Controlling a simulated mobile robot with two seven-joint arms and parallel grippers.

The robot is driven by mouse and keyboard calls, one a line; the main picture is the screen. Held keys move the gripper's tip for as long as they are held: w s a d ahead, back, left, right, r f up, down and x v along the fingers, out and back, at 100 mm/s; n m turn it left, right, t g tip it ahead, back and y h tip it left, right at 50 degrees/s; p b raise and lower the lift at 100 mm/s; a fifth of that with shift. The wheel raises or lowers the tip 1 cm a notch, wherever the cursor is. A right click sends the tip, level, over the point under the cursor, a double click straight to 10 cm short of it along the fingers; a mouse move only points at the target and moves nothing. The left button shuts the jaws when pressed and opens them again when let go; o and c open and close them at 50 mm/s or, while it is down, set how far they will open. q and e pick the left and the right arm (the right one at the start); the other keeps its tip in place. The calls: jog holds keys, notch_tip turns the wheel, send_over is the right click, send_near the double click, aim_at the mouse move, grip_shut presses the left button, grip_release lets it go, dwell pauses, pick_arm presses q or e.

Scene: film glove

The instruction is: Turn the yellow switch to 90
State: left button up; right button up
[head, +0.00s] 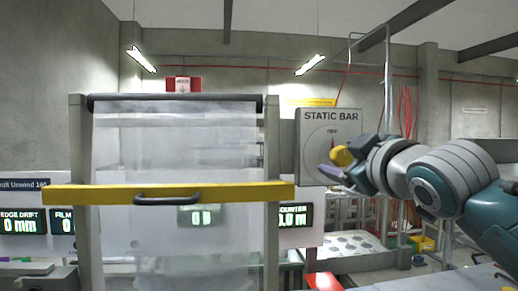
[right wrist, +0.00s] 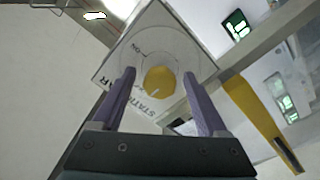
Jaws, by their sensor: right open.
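The yellow switch (head: 342,156) is a round knob on the grey STATIC BAR panel (head: 318,124). In the head view, a small red pointer mark and a short label show above it. In the right wrist view, the yellow switch (right wrist: 160,81) has a white line pointing down-left, toward the STATIC BAR lettering. My right gripper (head: 345,165) is at the panel; in the wrist view the gripper (right wrist: 160,77) is open, with the switch between its two purple fingers. Gaps show on both sides. I cannot tell how far the fingertips are from the panel. My left gripper is not in view.
A yellow bar (head: 100,195) with a dark handle (head: 167,199) crosses the film frame left of the panel. Translucent film (head: 180,140) hangs from a dark roller (head: 175,104). Lit displays (head: 293,216) stand behind. A red box (head: 323,282) is below.

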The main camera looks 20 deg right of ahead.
jog(key=shift+w, duration=0.25)
grip_shut()
dwell(0.5)
